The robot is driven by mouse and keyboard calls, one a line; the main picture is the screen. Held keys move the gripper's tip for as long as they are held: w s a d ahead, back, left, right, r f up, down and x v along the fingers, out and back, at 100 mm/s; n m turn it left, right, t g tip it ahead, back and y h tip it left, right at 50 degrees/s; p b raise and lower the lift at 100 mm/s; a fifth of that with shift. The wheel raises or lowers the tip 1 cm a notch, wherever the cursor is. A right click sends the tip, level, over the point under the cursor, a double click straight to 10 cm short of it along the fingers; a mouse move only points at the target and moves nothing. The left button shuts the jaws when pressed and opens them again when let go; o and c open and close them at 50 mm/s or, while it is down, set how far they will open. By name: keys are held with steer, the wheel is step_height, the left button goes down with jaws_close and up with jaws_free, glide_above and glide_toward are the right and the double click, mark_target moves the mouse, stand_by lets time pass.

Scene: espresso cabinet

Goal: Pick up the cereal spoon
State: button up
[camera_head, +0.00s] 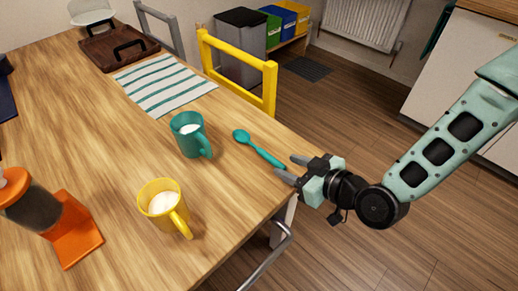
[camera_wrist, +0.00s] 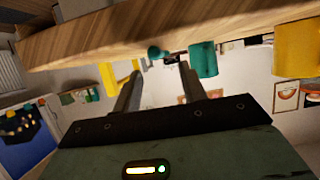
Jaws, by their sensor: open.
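A teal spoon (camera_head: 262,151) lies on the wooden table near its right edge, its bowl toward the teal mug and its handle toward my gripper. My gripper (camera_head: 287,168) is open at the table's edge, its fingers around or just beside the handle's end; I cannot tell if they touch it. In the wrist view the spoon (camera_wrist: 155,51) shows end-on ahead of and between the open fingers (camera_wrist: 158,75).
A teal mug (camera_head: 187,137) and a yellow mug (camera_head: 159,201) with white contents stand left of the spoon. A striped cloth (camera_head: 165,85), a brown tray (camera_head: 105,50) and an orange-based device (camera_head: 75,235) are on the table (camera_head: 95,130). A yellow chair (camera_head: 240,62) stands behind.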

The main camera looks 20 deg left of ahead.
mark_target(272, 158)
steer(key=shift+p+x, duration=0.3)
steer(key=shift+x, duration=2.35)
steer(key=shift+w+r, duration=0.1)
steer(key=shift+w, duration=0.1)
jaws_close()
